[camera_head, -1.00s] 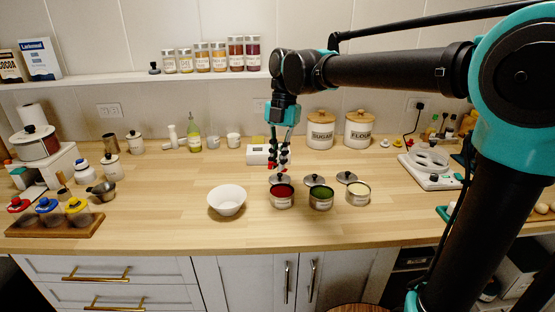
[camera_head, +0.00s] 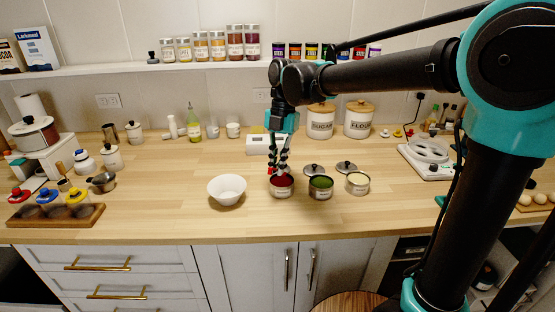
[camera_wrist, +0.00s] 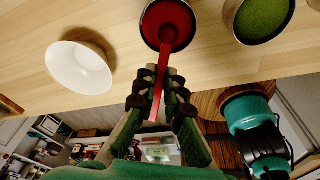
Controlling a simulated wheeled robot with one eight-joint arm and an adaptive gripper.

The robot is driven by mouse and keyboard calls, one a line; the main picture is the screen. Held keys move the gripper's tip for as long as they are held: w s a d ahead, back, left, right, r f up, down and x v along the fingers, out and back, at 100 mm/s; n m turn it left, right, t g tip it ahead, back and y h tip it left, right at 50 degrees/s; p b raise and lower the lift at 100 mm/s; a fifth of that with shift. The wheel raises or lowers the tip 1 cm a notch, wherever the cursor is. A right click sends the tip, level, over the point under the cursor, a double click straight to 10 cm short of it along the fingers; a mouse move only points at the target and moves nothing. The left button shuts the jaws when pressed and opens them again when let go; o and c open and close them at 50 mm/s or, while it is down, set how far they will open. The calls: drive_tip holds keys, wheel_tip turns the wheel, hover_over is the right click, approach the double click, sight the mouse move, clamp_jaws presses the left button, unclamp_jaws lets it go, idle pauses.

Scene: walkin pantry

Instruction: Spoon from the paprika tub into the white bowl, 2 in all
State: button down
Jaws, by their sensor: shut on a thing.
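The paprika tub (camera_head: 282,190) is an open round tin of red powder on the wooden counter; it also shows in the wrist view (camera_wrist: 183,12). My gripper (camera_head: 279,168) is just above and behind it, shut on a red spoon (camera_wrist: 157,85). The spoon's far end lies over or in the red powder; I cannot tell how deep or how full it is. The white bowl (camera_head: 227,190) stands upright left of the tub, apart from it, and also shows in the wrist view (camera_wrist: 80,68). No red shows inside the bowl.
A tub of green powder (camera_head: 320,190) and a tub of cream powder (camera_head: 358,185) stand right of the paprika, with lids (camera_head: 346,167) behind. A white scale (camera_head: 264,145) is behind my gripper. The counter between the bowl and the wooden jar tray (camera_head: 55,214) is clear.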

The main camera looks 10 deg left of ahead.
drive_tip(key=shift+w+x, duration=0.15)
drive_tip(key=shift+x, duration=0.6)
drive_tip(key=shift+w+x, duration=0.2)
drive_tip(key=shift+x, duration=0.55)
drive_tip(key=shift+d+f, duration=0.1)
drive_tip(key=shift+s+r+v, duration=0.1)
drive_tip(key=shift+s+v, duration=0.15)
drive_tip(key=shift+v, duration=0.95)
drive_tip(key=shift+s+r+v, duration=0.1)
drive_tip(key=shift+s+v, duration=0.2)
drive_tip(key=shift+v, duration=0.95)
drive_tip(key=shift+s+v, duration=0.25)
drive_tip(key=shift+v, duration=0.95)
drive_tip(key=shift+a, duration=0.2)
